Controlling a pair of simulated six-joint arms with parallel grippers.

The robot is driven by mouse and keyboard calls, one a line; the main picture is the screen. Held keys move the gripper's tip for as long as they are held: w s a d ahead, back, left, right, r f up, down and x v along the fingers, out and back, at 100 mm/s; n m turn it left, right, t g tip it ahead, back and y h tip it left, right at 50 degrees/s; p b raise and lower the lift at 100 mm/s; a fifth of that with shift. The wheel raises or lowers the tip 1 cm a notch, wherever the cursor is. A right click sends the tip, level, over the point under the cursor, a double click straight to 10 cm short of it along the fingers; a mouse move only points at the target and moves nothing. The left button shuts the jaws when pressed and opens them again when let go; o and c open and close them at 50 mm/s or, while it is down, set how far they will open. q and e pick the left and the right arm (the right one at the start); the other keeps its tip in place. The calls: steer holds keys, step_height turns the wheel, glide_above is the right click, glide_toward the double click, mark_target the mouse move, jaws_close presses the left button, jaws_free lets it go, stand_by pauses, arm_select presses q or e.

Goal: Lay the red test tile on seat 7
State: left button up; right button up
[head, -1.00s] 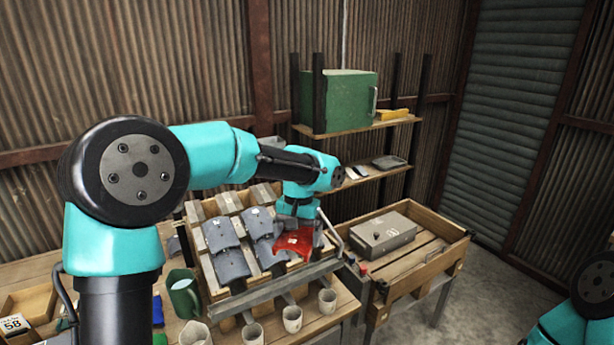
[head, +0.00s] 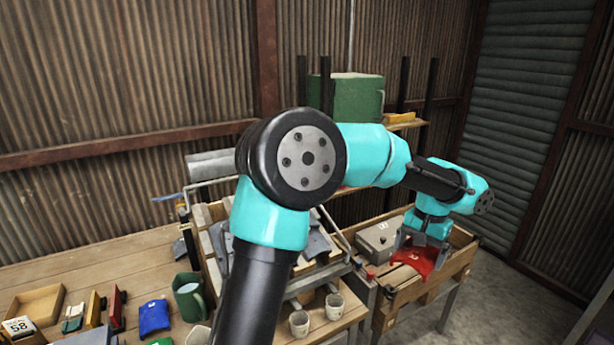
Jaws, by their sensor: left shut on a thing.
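My left gripper (head: 427,246) is shut on the red test tile (head: 418,260). The tile hangs at or just above the wooden crate (head: 462,262) on the right; I cannot tell whether it touches the crate. The sloped tile rack (head: 207,262) stands in the middle with grey tiles (head: 318,245) in it. My left arm hides much of the rack, and no seat number can be read. My right gripper is out of view.
A grey box (head: 377,238) sits in the crate, left of the red tile. Cups (head: 299,322) stand below the rack's front. A green jug (head: 188,296), a blue piece (head: 154,316) and a wooden tray (head: 35,303) are on the table at left.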

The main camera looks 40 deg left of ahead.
arm_select(q)
steer(key=shift+a, duration=0.15)
steer(key=w+a+m+y, duration=0.1)
steer(key=w+a+m, duration=0.35)
steer(key=a, duration=0.65)
steer(key=w+a+m+y, duration=0.25)
steer(key=a+m, duration=0.35)
steer(key=a, duration=0.6)
steer(key=s+a+r+m+t, duration=0.1)
steer(key=a+m, duration=0.4)
steer(key=a, duration=0.7)
steer(key=s+a+r+m+t+y, duration=0.1)
steer(key=a+m, duration=0.5)
steer(key=a, duration=0.6)
steer(key=shift+s+a+r+t, duration=0.3)
steer(key=shift+s+r+t, duration=0.1)
steer(key=shift+r, duration=0.05)
steer(key=shift+f, duration=0.2)
steer(key=d+x, duration=0.1)
steer(key=x, duration=0.5)
steer(key=shift+s+f, duration=0.15)
steer(key=shift+f, duration=0.25)
